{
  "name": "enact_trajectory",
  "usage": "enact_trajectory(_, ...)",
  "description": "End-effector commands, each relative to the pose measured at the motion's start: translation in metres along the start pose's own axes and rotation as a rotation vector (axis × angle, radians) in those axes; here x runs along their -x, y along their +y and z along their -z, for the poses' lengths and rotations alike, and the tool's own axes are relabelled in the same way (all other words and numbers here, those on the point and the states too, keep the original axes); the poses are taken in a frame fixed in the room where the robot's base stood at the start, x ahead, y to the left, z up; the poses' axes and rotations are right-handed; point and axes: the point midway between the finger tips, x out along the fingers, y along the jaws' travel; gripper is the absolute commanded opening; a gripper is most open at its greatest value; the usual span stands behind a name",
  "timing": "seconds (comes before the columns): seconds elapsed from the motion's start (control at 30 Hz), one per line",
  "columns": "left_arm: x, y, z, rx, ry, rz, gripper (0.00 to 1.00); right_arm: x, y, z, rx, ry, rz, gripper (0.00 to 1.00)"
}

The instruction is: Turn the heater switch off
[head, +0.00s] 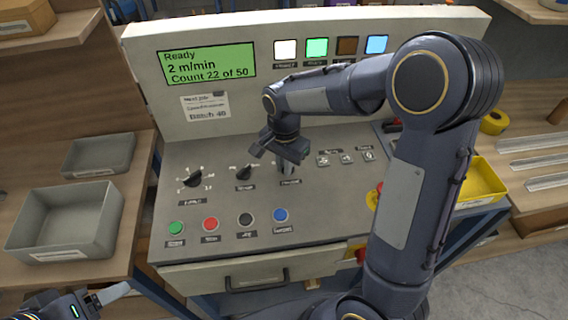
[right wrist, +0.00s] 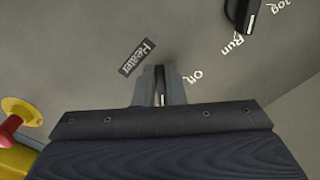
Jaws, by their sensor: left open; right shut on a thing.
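The control panel (head: 225,265) has a sloping grey face with knobs and buttons. The heater switch, a small dark knob with a white mark (right wrist: 161,86), sits beside the "Heater" label (right wrist: 137,58) and an "On" label (right wrist: 195,77) in the right wrist view. My right gripper (head: 286,158) is over the panel and shut on this switch, one finger on each side. The fingers hide most of the switch in the head view. My left gripper (head: 110,296) is open and empty at the bottom left, partly out of frame, away from the panel.
The green display (head: 208,63) reads "Ready, 2 m/min, Count 22 of 50". A dark selector knob (head: 244,173) is left of my right gripper. Green, red, black and blue buttons (head: 280,214) line the front. Grey bins (head: 65,222) stand left; a yellow tray (head: 480,185) stands right.

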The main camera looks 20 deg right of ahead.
Motion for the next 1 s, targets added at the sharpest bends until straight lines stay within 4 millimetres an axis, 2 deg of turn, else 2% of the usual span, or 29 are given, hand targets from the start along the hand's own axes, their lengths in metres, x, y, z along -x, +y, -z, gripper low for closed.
enact_trajectory(0.27, -0.001, 0.0, 0.0, 0.0, 0.0, 0.0, 0.69, 0.0, 0.003, 0.0, 0.16, 0.0, 0.001, 0.0)
enact_trajectory(1.0, 0.0, 0.0, 0.0, 0.0, 0.0, 0.0, 0.69, 0.001, 0.014, 0.007, 0.854, 0.001, 0.001, 0.0)
